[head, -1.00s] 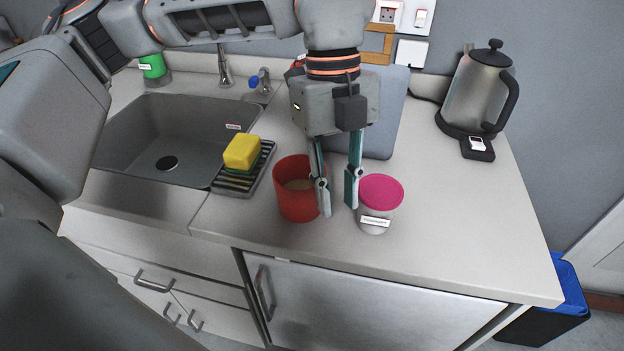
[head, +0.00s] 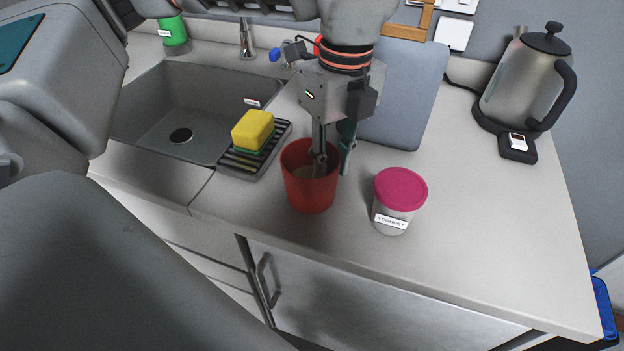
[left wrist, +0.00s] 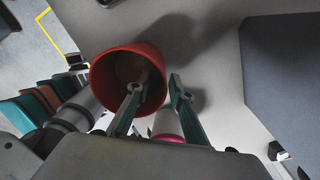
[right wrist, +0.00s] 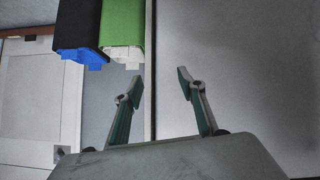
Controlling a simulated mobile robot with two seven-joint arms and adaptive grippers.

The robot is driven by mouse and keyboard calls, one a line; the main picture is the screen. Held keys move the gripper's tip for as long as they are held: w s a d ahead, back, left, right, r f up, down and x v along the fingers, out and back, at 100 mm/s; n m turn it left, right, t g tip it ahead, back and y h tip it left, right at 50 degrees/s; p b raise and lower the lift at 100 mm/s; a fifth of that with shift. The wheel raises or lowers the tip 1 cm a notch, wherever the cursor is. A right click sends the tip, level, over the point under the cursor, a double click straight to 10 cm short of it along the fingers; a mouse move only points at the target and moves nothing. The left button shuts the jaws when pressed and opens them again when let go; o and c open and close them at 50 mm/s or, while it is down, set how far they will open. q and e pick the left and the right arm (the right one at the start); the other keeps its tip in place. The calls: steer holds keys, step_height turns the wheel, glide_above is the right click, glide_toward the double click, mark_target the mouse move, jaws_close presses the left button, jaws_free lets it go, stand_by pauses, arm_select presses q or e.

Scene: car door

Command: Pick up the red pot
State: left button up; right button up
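The red pot (head: 311,191) stands upright on the worktop, between the sponge rack and the yoghurt tub. It also shows in the left wrist view (left wrist: 103,84), with its open top facing that camera. My left gripper (head: 334,163) is open and points down at the pot's right wall. One finger is inside the pot's mouth and the other is outside, with the rim between them. In the left wrist view the fingers (left wrist: 155,88) are apart; I cannot tell whether either touches the wall. My right gripper (right wrist: 160,85) is open and empty, and out of the head view.
A yoghurt tub (head: 401,190) with a pink lid stands close right of the pot. A yellow sponge (head: 253,130) sits on a striped rack (head: 272,151) to the left, beside the sink (head: 215,100). A grey board (head: 405,105) stands behind; a kettle (head: 518,85) is at the far right.

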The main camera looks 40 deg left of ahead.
arm_select(q)
step_height(320, 180, down, 2)
steer(key=shift+r, duration=0.1)
jaws_close()
steer(key=shift+r, duration=0.15)
